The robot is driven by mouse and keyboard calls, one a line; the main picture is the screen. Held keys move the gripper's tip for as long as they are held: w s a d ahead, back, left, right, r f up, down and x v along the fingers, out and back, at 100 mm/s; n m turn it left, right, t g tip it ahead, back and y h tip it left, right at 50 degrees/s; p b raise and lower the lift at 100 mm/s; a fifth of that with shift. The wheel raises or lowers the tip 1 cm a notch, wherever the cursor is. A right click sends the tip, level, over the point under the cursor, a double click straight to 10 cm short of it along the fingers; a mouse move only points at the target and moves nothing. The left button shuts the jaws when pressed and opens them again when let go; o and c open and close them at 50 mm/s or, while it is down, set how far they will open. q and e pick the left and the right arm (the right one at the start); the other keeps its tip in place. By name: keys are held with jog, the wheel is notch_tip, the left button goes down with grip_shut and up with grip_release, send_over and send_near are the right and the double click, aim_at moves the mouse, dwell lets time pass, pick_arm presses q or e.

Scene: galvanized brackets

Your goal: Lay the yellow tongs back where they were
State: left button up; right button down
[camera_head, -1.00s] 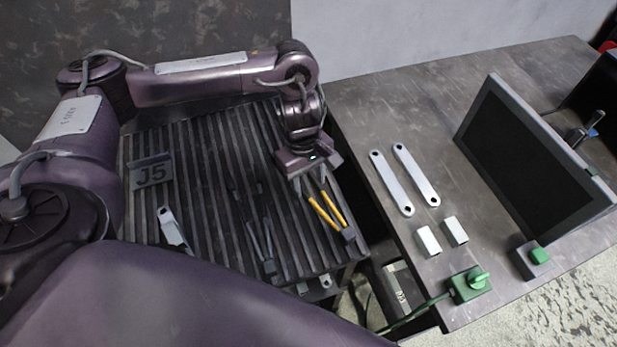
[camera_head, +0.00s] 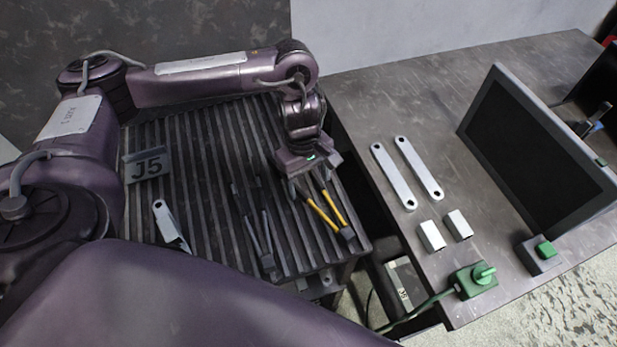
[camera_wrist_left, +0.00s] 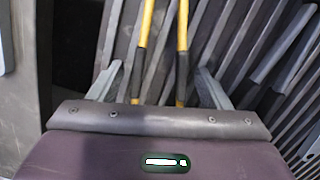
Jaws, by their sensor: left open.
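The yellow tongs (camera_head: 325,215) lie on the ribbed rack at its right side, with a dark end (camera_head: 347,233) toward the front. My left gripper (camera_head: 308,186) is above the back part of the tongs, pointing down. In the left wrist view its two grey fingers (camera_wrist_left: 158,85) are spread wide, one on each side of the two yellow arms of the tongs (camera_wrist_left: 147,30). The fingers do not touch the yellow arms there. The far ends of the tongs are hidden under the gripper body. My right gripper is not in view.
The grey table (camera_head: 365,110) at right holds flat brackets (camera_head: 393,176), small blocks (camera_head: 432,236), a screen (camera_head: 535,150) and a green switch (camera_head: 476,280).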

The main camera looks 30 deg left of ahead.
pick_arm(q)
notch_tip(320, 180, up, 8)
jog(key=a+p, duration=0.1)
jog(key=shift+w+f+p, duration=0.15)
jog(key=shift+w+p, duration=0.1)
jog(key=shift+p, duration=0.15)
dwell(0.5)
